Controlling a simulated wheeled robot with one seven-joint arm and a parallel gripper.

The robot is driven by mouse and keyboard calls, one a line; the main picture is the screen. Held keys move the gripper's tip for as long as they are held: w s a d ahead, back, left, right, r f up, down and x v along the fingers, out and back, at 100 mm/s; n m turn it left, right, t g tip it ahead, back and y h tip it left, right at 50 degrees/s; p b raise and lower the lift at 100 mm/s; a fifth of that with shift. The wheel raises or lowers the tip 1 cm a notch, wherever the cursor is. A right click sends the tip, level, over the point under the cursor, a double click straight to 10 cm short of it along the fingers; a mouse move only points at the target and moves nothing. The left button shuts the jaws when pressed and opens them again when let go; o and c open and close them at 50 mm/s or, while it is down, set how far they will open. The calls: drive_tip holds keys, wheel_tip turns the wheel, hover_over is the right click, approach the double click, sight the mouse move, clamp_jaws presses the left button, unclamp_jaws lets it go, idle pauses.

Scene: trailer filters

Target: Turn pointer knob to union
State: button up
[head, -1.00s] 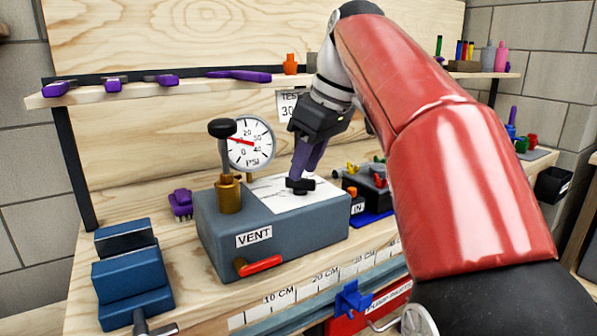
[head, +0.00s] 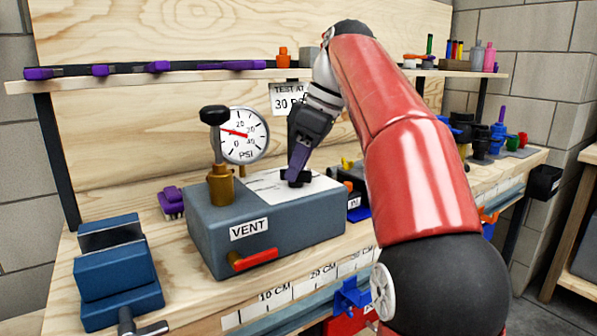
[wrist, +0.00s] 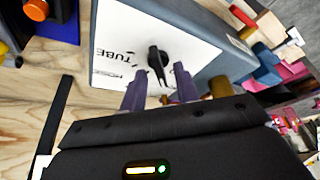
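The black pointer knob (wrist: 158,58) stands on a white plate (wrist: 118,38) on top of the grey-blue test box (head: 225,238). In the wrist view the words TUBE and HOSE are readable on the plate. No UNION label is readable; my fingers cover part of the plate. My gripper (wrist: 159,76) has two purple fingers, spread apart, one on each side of the knob. I cannot tell whether they touch it. In the head view my gripper (head: 298,165) reaches down to the knob (head: 296,178), which is partly hidden.
A pressure gauge (head: 243,136) and a brass fitting with a black-topped lever (head: 214,148) stand at the box's left rear. A red vent handle (head: 254,260) is on its front. A blue vise (head: 117,272) sits left. A shelf (head: 190,73) runs behind.

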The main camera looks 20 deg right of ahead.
drive_tip(key=shift+f, duration=0.1)
clamp_jaws()
idle(0.4)
drive_tip(key=m+t+h+p, duration=0.1)
drive_tip(key=m, duration=0.3)
drive_tip(key=shift+a, duration=0.15)
drive_tip(key=shift+s+m+t+h+p, duration=0.1)
drive_tip(key=shift+m+t+h+p, duration=0.45)
drive_tip(key=shift+m, duration=1.25)
